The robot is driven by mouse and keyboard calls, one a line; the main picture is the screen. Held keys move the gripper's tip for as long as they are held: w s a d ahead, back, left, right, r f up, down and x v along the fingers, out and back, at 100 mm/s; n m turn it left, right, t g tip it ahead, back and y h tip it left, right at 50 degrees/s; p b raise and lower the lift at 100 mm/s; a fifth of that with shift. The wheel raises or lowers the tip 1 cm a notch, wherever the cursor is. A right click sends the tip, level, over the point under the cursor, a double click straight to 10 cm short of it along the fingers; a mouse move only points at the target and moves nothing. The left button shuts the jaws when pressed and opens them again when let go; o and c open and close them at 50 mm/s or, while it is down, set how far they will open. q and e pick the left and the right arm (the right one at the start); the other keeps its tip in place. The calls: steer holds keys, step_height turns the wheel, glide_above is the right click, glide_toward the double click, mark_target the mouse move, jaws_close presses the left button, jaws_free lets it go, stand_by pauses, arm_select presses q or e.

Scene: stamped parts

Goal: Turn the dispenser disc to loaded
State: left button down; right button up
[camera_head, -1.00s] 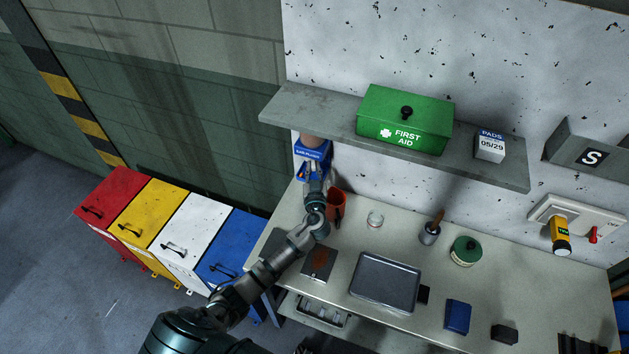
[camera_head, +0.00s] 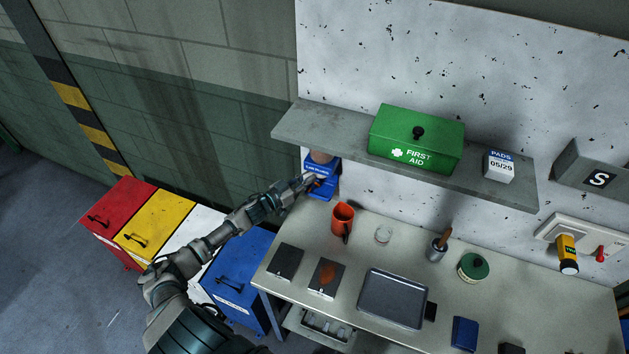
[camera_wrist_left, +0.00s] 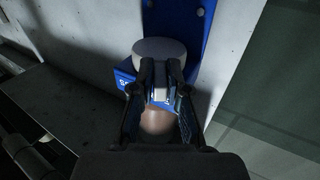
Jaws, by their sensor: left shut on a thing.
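The blue ear-plug dispenser (camera_head: 321,169) hangs on the wall under the shelf's left end, with a peach-coloured dome on top. In the left wrist view the blue dispenser (camera_wrist_left: 185,20) carries a pale grey round disc (camera_wrist_left: 158,47). My left gripper (camera_head: 313,182) reaches the dispenser's front from the left. In the wrist view its two fingers (camera_wrist_left: 161,76) are closed on a small pale tab in front of the disc. The fingers hide part of the disc, and I cannot read its setting. My right gripper is not in view.
The grey shelf (camera_head: 290,127) juts out above, bearing a green first aid box (camera_head: 417,138). A metal tray (camera_head: 393,297) lies further right. Coloured bins (camera_head: 160,222) stand below my left arm.

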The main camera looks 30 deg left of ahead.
arm_select(q)
steer(key=shift+w+a+m+g+h, duration=0.25)
steer(key=shift+a+m+h, duration=0.25)
steer(key=shift+h, duration=0.4)
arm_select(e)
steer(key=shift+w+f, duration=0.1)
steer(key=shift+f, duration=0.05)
arm_select(q)
steer(key=shift+a+r, duration=0.15)
steer(key=shift+r, duration=0.05)
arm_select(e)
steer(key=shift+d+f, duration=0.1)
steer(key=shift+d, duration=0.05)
arm_select(q)
steer(key=c, duration=1.2)
jaws_free()
steer(key=shift+w+f, duration=0.1)
steer(key=shift+w, duration=0.05)
steer(key=shift+o, duration=0.2)
steer(key=shift+w+f, duration=0.15)
steer(key=shift+f, duration=0.05)
steer(key=shift+a+f, duration=0.15)
steer(key=shift+a, duration=0.05)
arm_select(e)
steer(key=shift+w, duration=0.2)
arm_select(q)
steer(key=shift+d, duration=0.15)
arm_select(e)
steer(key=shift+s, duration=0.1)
